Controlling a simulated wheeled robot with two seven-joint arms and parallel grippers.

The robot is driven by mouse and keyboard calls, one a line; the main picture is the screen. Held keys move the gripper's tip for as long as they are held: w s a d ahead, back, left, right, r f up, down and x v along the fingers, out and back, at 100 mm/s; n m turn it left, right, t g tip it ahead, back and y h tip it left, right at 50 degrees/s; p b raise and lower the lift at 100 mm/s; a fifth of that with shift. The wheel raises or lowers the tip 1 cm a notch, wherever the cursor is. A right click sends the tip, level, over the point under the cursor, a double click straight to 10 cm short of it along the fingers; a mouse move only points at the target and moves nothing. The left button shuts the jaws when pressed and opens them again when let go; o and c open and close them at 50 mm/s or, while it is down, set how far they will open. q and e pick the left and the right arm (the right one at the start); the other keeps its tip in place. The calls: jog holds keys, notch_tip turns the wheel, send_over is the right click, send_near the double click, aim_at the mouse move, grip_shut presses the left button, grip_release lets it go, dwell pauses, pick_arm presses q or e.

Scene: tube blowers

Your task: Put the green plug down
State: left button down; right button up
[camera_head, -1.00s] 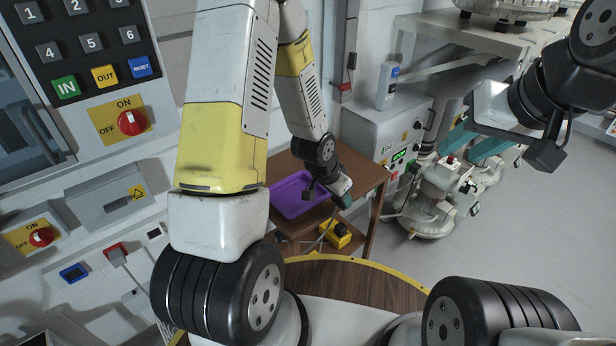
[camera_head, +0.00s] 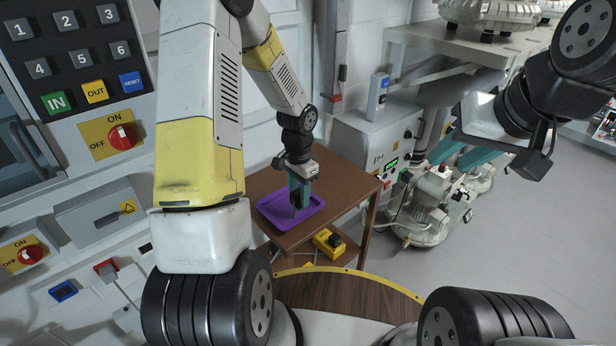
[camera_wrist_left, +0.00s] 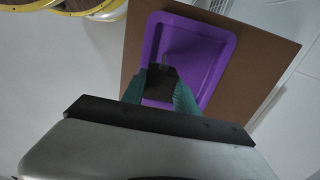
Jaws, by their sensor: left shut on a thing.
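My left gripper (camera_head: 299,205) has teal fingers and points down over the purple tray (camera_head: 270,222) on the small brown table. In the left wrist view my left gripper (camera_wrist_left: 160,88) is shut on a dark piece, taken as the plug (camera_wrist_left: 162,76); no green shows on it apart from the teal fingers. The purple tray (camera_wrist_left: 222,50) lies behind it in that view, and whether the piece touches the tray is unclear.
The brown table (camera_head: 335,180) has bare room right of the tray. A yellow and black item (camera_head: 328,243) sits on the lower shelf.

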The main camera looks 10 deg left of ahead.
aim_at(299, 193)
pick_arm(q)
jog(key=w, duration=0.3)
jog(key=w+a, duration=0.1)
jog(key=w, duration=0.1)
jog(key=shift+a+f, duration=0.1)
jog(key=shift+f, duration=0.15)
notch_tip(299, 193, down, 4)
jog(key=shift+r, duration=0.25)
jog(key=c, duration=0.9)
grip_release()
jog(key=shift+c, duration=0.2)
